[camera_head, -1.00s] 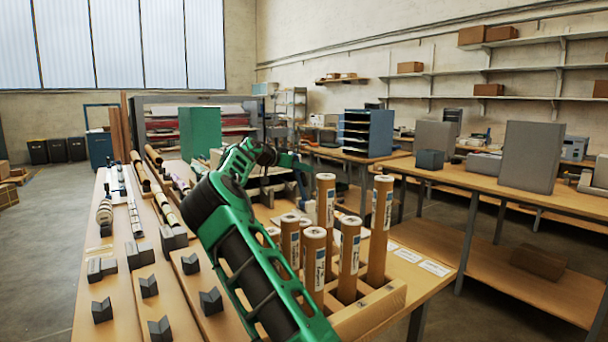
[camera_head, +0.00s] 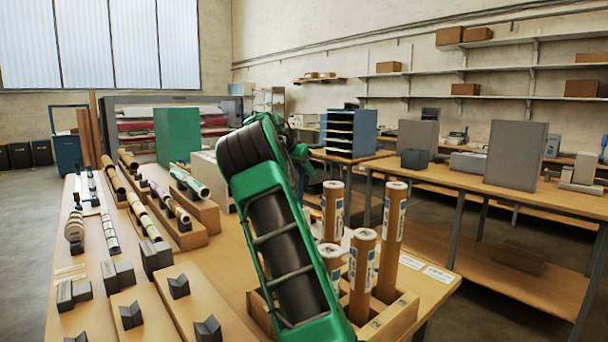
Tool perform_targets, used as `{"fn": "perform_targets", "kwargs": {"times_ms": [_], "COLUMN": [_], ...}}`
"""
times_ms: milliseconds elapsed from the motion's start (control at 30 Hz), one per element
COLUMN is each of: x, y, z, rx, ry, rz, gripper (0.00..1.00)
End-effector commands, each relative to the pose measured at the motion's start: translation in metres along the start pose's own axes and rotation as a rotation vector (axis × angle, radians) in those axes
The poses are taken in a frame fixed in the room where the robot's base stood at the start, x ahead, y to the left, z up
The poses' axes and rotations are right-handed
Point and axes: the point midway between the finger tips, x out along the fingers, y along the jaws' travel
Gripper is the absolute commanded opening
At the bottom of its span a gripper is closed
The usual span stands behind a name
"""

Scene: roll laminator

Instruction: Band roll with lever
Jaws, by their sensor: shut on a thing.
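Several rolls lie along the left of the table, some on wooden cradle blocks (camera_head: 178,238). A pale roll with green ends (camera_head: 188,182) lies tilted at the back, left of my arm. A patterned roll (camera_head: 145,214) and a mauve-marked roll (camera_head: 168,202) lie nearer. A whitish banded piece (camera_head: 75,232) and a slim striped piece (camera_head: 109,235) are at the far left, near a white and dark fixture (camera_head: 90,187). I cannot make out a lever for certain. My green arm crosses the middle and hides its own end, so my gripper's fingers and anything in them are hidden.
A wooden rack (camera_head: 386,322) with several upright brown tubes (camera_head: 361,270) stands just right of my arm. Dark V-blocks (camera_head: 131,315) sit on boards in front. A green panel (camera_head: 176,136) stands at the back. A second table (camera_head: 470,190) is to the right.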

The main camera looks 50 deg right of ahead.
Motion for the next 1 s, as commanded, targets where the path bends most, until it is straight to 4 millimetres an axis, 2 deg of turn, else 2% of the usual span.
{"fn": "perform_targets", "kwargs": {"times_ms": [33, 367, 400, 467, 500, 800, 1000], "x": [-0.002, 0.011, 0.012, 0.012, 0.013, 0.013, -0.007], "y": [-0.01, 0.002, 0.003, 0.004, 0.005, 0.011, 0.011], "z": [0.003, -0.01, -0.011, -0.011, -0.012, -0.015, -0.015], "rx": [-0.016, 0.0, 0.001, 0.002, 0.004, 0.011, 0.014], "ry": [-0.002, 0.0, 0.0, 0.001, 0.0, -0.001, 0.0], "rz": [-0.022, -0.008, -0.007, -0.006, -0.004, 0.005, 0.004], "gripper": [0.0, 0.0, 0.28, 0.43, 0.45, 0.45, 0.45]}}
